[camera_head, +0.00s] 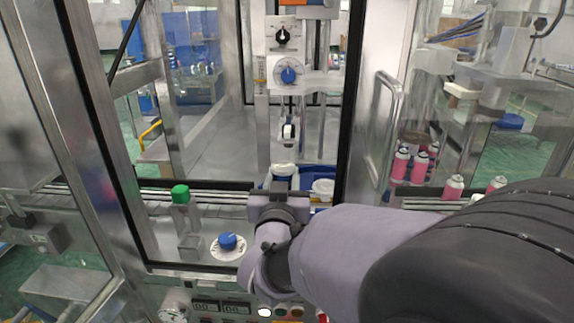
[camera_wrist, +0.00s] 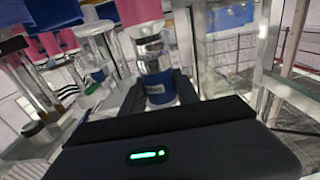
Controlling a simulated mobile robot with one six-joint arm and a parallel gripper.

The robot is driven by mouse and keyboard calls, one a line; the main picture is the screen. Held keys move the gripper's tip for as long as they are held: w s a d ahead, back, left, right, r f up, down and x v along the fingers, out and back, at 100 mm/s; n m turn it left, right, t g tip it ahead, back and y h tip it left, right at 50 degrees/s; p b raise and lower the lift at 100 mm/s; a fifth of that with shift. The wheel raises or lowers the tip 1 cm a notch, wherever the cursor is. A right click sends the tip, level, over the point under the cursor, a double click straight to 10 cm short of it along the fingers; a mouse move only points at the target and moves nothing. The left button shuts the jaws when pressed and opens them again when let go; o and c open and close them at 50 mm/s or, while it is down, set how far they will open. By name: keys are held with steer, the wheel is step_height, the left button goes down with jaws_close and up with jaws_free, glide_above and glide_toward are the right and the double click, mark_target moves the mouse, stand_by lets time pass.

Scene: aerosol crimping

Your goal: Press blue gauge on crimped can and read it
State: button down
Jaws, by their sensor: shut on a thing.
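The blue gauge (camera_wrist: 160,88), a short blue cylinder with a small white label, sits between the two dark fingers of my gripper (camera_wrist: 158,98) in the wrist view. A silver metal part (camera_wrist: 150,48) lines up with the gauge, and a pink can body (camera_wrist: 140,11) lies beyond it at the top. I cannot tell whether the gauge touches the can's metal top. In the head view my gripper (camera_head: 280,192) is in front of the machine's middle opening and hides the gauge. A white-topped thing (camera_head: 284,171) shows just behind the gripper; I cannot make out what it is.
A blue knob (camera_head: 228,241) on a white dial and a green-capped post (camera_head: 180,195) stand left of my gripper. A blue bin (camera_head: 325,173) with a white item is close on its right. Several pink cans (camera_head: 420,167) stand further right. A metal door handle (camera_head: 388,120) stands nearby.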

steer(key=shift+f+b, duration=0.45)
steer(key=shift+f, duration=0.6)
stand_by(0.9)
steer(key=shift+r+p, duration=1.65)
steer(key=shift+r, duration=0.9)
steer(key=s+b, duration=0.3)
steer(key=s, duration=1.4)
steer(key=shift+a, duration=0.3)
steer(key=shift+f, duration=0.1)
